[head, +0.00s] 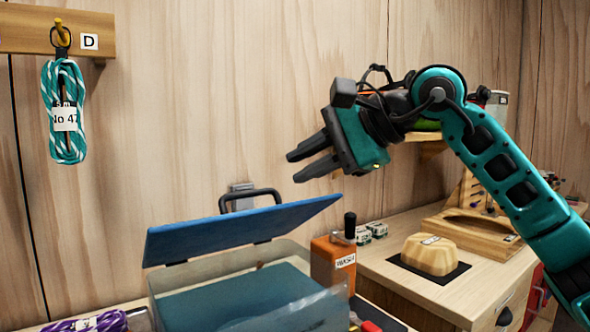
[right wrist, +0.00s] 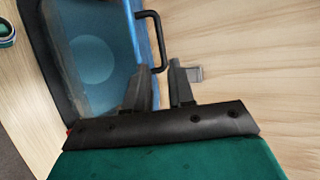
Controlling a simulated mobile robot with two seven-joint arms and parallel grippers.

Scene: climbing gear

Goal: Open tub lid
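The clear tub (head: 165,300) stands at the lower middle of the head view, with a teal surface inside it. Its blue lid (head: 240,228) is raised and tilted, and the tub's inside shows beneath it. A black handle (head: 250,196) rises behind the lid; the handle also shows in the right wrist view (right wrist: 154,40), beside the lid's blue edge (right wrist: 139,28). My right gripper (head: 293,167) is above and right of the handle, apart from it. Its two fingers are spread with nothing between them (right wrist: 160,88). My left gripper is out of view.
An orange block (head: 328,264) with a black knob stands right of the tub. A tan hold (head: 430,255) sits on a black mat on the right counter. A teal rope coil (head: 66,110) hangs at upper left. A purple rope (head: 95,322) lies at lower left.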

